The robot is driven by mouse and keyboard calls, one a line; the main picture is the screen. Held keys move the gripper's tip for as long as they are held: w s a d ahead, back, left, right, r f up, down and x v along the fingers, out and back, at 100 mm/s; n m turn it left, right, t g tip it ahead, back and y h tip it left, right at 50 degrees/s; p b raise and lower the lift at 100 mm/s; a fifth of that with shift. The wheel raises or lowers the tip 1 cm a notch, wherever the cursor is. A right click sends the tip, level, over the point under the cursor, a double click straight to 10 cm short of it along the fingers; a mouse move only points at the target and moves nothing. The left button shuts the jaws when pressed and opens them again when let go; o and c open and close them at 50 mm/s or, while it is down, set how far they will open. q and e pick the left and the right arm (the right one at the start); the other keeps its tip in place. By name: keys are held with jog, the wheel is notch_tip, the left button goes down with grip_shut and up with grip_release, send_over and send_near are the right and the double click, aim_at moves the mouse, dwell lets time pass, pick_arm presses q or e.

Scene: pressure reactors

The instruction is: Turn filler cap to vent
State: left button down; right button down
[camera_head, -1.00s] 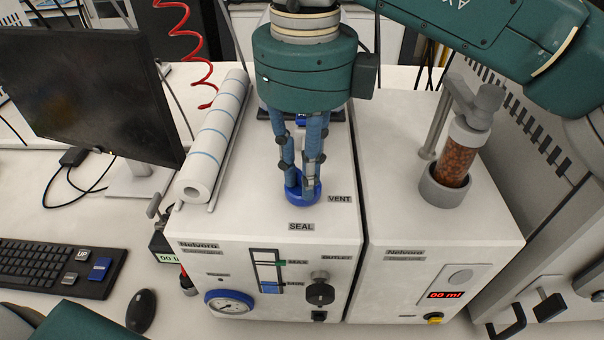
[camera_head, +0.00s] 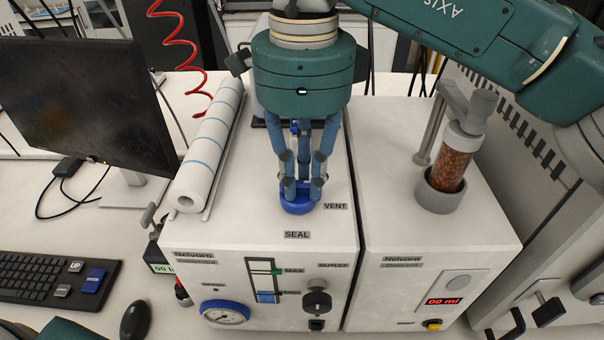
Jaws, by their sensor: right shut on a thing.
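The blue filler cap (camera_head: 298,204) sits on top of the left white reactor box (camera_head: 235,218). A VENT label (camera_head: 335,206) is to the right of the cap and a SEAL label (camera_head: 297,235) is in front of it. My right gripper (camera_head: 302,190) points straight down over the cap, with its blue fingers shut on it. The fingers hide part of the cap, and I cannot tell which label it points to. Of my left arm, only a green part shows at the bottom left corner; its gripper is out of view.
A paper roll (camera_head: 210,150) lies on the box's left side. A second white box (camera_head: 440,225) with a brown-filled cylinder (camera_head: 452,168) stands close on the right. A monitor (camera_head: 85,105), keyboard (camera_head: 55,278) and mouse (camera_head: 135,320) are at the left.

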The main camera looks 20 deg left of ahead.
aim_at(304, 184)
jog(key=shift+w+r, duration=0.1)
jog(key=shift+r, duration=0.05)
dwell(0.4)
jog(key=c, duration=1.6)
grip_release()
notch_tip(304, 184, up, 12)
jog(key=shift+d+f, duration=0.1)
